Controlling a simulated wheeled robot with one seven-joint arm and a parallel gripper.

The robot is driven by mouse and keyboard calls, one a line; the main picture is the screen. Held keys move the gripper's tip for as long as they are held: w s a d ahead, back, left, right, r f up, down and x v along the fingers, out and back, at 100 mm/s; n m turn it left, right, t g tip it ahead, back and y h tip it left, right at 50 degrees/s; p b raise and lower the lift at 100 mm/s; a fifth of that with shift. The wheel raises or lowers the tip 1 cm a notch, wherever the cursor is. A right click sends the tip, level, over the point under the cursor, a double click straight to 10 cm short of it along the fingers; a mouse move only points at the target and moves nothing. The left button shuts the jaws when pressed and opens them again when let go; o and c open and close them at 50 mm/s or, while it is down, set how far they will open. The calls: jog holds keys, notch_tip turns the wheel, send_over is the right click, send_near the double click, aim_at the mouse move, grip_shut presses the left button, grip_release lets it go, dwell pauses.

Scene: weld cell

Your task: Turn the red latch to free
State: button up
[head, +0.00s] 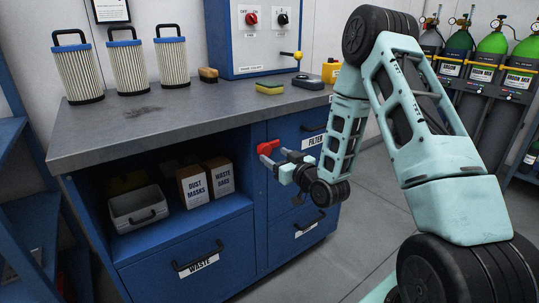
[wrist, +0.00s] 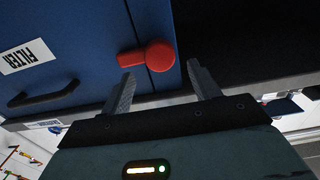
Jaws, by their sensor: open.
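The red latch (head: 267,147) is on the blue cabinet front, by the edge between the filter door and the open shelf bay. In the wrist view the latch (wrist: 158,56) shows a round knob with a short arm pointing left across the blue door (wrist: 85,30). My gripper (head: 272,158) is in front of the cabinet beside the latch. In the wrist view my gripper (wrist: 160,80) is open and empty, with one finger on each side of the latch. The latch lies just beyond the fingertips; I cannot tell whether they touch it.
The "FILTER" label (wrist: 27,57) and a black handle (wrist: 44,94) are on the door. The open bay holds a grey bin (head: 138,208) and boxes. Above is the grey worktop (head: 190,118) with filters (head: 78,75) and a yellow sponge (head: 269,88). Gas cylinders (head: 491,45) stand at right.

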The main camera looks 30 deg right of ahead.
aim_at(267, 151)
jog(key=shift+w+a, duration=0.1)
jog(key=shift+w, duration=1.9)
grip_shut()
jog(key=shift+w, duration=0.1)
